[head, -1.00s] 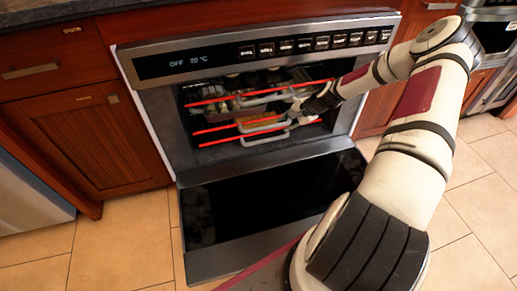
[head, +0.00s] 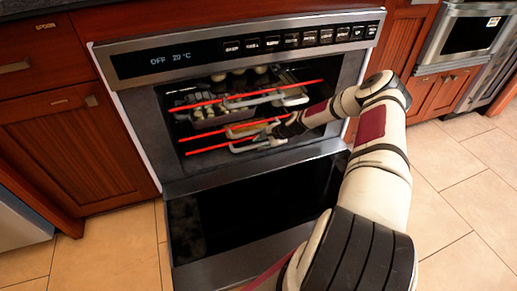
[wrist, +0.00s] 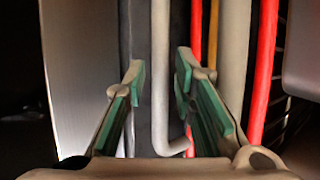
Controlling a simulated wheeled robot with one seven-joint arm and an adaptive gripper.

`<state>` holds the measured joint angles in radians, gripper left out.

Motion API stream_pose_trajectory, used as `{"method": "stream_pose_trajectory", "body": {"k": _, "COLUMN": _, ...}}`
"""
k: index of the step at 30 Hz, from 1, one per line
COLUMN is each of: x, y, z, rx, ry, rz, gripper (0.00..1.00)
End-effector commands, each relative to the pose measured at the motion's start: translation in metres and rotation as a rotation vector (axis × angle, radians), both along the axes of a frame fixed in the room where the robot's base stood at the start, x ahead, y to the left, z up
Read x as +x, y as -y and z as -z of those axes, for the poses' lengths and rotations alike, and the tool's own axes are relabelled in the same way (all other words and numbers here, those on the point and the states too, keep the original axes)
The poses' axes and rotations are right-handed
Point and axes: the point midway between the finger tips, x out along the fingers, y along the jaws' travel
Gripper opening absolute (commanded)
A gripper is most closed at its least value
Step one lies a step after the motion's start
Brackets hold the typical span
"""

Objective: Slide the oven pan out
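The oven (head: 155,125) stands with its door (head: 265,205) folded down. Inside are several racks with red front bars (head: 235,138) and pale grey U-shaped handles. My gripper (head: 287,127) is at the right of the oven opening, by the middle and lower handles. In the wrist view my gripper (wrist: 158,75) is open, with a pale handle bar (wrist: 160,60) between its green-padded fingers. Gaps show on both sides of the bar. A tray with an orange-brown surface (head: 243,130) lies on a middle level; I cannot tell if it is the oven pan.
A pale tray with rounded white items (head: 205,118) sits higher in the oven. The open door lies below my forearm. A red rack bar (wrist: 264,70) runs just right of the fingers in the wrist view. Tiled floor (head: 465,180) is clear at the right.

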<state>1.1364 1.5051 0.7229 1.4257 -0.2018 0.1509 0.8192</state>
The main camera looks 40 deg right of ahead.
Motion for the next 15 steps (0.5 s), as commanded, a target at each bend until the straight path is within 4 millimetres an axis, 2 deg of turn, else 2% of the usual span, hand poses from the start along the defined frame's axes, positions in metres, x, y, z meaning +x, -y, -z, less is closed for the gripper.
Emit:
{"method": "stream_pose_trajectory", "body": {"k": 1, "x": 0.004, "y": -0.002, "z": 0.008, "rx": 0.000, "ry": 0.000, "rz": 0.000, "gripper": 0.25}}
{"method": "stream_pose_trajectory", "body": {"k": 6, "x": 0.013, "y": -0.005, "z": 0.017, "rx": -0.001, "ry": 0.000, "rz": -0.002, "gripper": 0.25}}
{"method": "stream_pose_trajectory", "body": {"k": 15, "x": 0.015, "y": -0.006, "z": 0.019, "rx": 0.000, "ry": 0.000, "rz": -0.002, "gripper": 0.25}}
